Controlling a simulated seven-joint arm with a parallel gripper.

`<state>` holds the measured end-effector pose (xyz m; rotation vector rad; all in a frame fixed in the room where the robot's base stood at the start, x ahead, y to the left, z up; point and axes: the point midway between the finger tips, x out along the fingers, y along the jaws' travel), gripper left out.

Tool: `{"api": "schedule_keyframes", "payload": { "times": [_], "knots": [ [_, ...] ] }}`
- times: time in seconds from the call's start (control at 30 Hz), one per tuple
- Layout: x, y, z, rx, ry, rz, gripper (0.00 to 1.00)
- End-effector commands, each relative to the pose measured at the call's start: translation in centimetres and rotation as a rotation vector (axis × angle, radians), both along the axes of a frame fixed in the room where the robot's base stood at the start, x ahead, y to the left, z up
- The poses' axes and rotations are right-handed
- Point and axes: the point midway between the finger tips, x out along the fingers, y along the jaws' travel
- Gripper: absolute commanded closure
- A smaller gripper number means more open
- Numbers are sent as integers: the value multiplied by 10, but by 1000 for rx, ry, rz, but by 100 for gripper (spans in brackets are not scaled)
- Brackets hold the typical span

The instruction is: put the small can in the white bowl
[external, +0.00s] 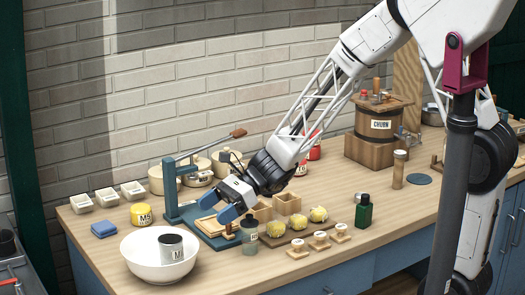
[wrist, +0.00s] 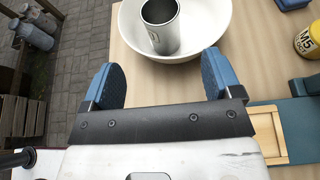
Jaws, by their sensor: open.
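The white bowl (external: 136,260) stands near the table's front left corner; it also shows at the top of the wrist view (wrist: 215,25). A small grey can (external: 171,248) with a pale label and dark top sits inside the bowl, roughly upright; the wrist view shows it as silver metal (wrist: 160,28). My gripper (external: 217,207) is open, its blue fingers wide apart with nothing between them. It is behind and right of the bowl in the external view, apart from the can. In the wrist view the can lies beyond the fingertips (wrist: 160,75).
A yellow M5 can (external: 141,214) and blue block (external: 104,230) stand behind the bowl. A blue-framed press (external: 171,190) is close to my gripper.

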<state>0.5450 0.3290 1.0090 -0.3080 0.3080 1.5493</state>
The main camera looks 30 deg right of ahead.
Motion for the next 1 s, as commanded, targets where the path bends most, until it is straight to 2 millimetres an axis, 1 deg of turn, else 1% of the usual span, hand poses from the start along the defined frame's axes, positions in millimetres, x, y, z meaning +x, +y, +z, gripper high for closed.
{"api": "schedule_keyframes", "payload": {
  "times": [0.27, 0.37, 0.47, 0.57, 0.67, 0.8, 1.0],
  "knots": [
    [-1, -1, 1, -4, -8, 5, 16],
    [-5, -6, 6, -15, -30, 22, 16],
    [-12, -14, 14, -39, -74, 56, 16],
    [-23, -28, 25, -78, -144, 107, 16],
    [-38, -47, 36, -130, -229, 176, 16],
    [-62, -78, 52, -221, -365, 288, 16],
    [-96, -126, 70, -366, -553, 455, 16]
  ]
}}
